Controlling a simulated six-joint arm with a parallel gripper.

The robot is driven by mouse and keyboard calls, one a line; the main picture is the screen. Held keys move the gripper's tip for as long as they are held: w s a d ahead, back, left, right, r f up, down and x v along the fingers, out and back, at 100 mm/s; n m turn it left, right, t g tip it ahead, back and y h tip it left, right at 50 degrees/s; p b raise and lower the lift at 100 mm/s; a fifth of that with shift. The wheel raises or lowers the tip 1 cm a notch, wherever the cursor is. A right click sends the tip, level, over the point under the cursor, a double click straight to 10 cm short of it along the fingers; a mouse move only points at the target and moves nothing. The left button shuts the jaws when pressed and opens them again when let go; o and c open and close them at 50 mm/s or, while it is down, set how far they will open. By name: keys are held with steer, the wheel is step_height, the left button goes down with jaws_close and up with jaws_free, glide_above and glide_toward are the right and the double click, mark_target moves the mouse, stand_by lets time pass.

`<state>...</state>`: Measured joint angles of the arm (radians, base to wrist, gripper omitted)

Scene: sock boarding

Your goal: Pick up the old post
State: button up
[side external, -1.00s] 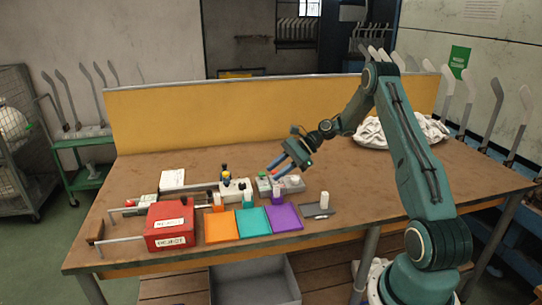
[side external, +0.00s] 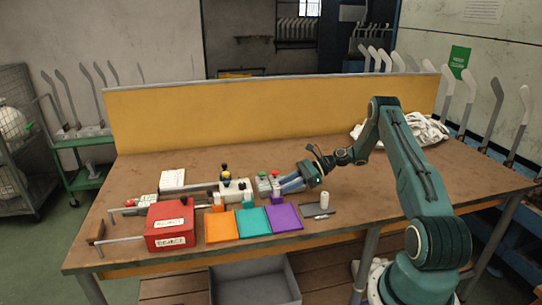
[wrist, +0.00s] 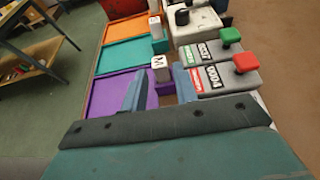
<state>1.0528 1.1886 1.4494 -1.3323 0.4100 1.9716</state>
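No thing is clearly marked as the old post, so I cannot tell for certain which one it is. A small white lettered block (wrist: 161,68) stands upright on a purple holder by the purple tray (wrist: 108,96); the purple tray also shows in the side view (side external: 286,218). A pale upright post (side external: 325,199) stands on a dark grey plate right of the purple tray. My gripper (side external: 284,187) is low over the table behind the purple tray. In the wrist view its blue fingers (wrist: 160,92) are apart, with the purple holder showing between them. I see nothing held.
Orange (side external: 220,226) and teal (side external: 252,222) trays lie left of the purple one. A red box (side external: 170,226) stands farther left. Grey boxes with green and red knobs (wrist: 230,74) are close beside my fingers. White cloth lies at the back right.

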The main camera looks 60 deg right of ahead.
mark_target(272, 196)
steer(key=shift+a, duration=0.1)
steer(key=shift+x, duration=3.1)
jaws_close()
